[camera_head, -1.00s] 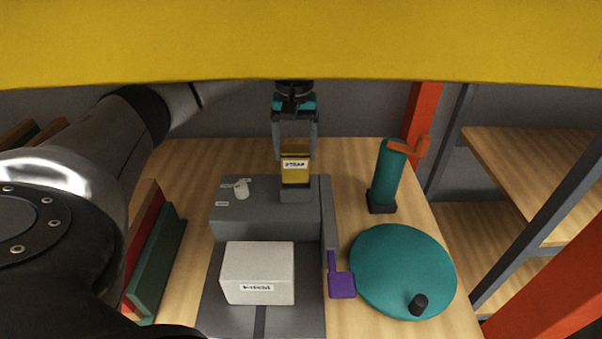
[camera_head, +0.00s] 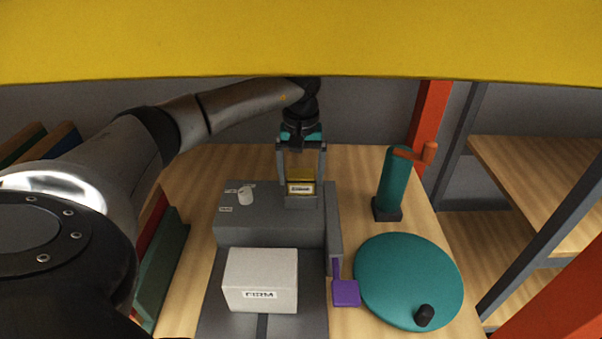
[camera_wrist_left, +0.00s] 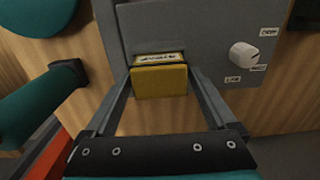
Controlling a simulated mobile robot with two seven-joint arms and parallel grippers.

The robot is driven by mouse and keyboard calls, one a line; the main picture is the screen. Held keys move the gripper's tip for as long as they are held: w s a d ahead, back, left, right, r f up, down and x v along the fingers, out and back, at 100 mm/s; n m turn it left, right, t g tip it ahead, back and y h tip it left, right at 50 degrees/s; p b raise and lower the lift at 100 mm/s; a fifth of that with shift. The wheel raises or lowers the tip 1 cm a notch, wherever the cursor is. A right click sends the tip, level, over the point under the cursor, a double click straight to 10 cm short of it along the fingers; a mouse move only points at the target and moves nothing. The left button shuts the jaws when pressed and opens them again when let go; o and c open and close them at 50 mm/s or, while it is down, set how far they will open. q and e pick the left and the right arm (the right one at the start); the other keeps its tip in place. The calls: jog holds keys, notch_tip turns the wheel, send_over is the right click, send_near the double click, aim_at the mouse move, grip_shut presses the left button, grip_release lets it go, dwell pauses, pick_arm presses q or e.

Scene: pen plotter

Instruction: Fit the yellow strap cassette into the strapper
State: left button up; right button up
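The yellow strap cassette (camera_head: 300,188) sits low in the dark holder at the back right of the grey strapper (camera_head: 262,212), with only its upper part showing. It also shows in the left wrist view (camera_wrist_left: 160,80), between the fingertips. My left gripper (camera_head: 301,176) reaches down from above, one finger on each side of the cassette. Its fingers look shut on the cassette's sides. The cassette's lower part is hidden in the holder. My right gripper is not in view.
A white labelled box (camera_head: 260,280) lies on the strapper's front. A purple paddle (camera_head: 345,292) sticks out at its right side. A teal disc (camera_head: 408,280) and a teal post with an orange handle (camera_head: 392,185) stand to the right. Binders (camera_head: 160,270) stand at the left.

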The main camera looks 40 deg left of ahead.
pick_arm(q)
jog(key=shift+o, duration=0.5)
jog(key=shift+r, duration=0.1)
jog(key=shift+r, duration=0.25)
notch_tip(320, 180, up, 12)
jog(key=p, duration=0.2)
jog(key=shift+f, duration=0.15)
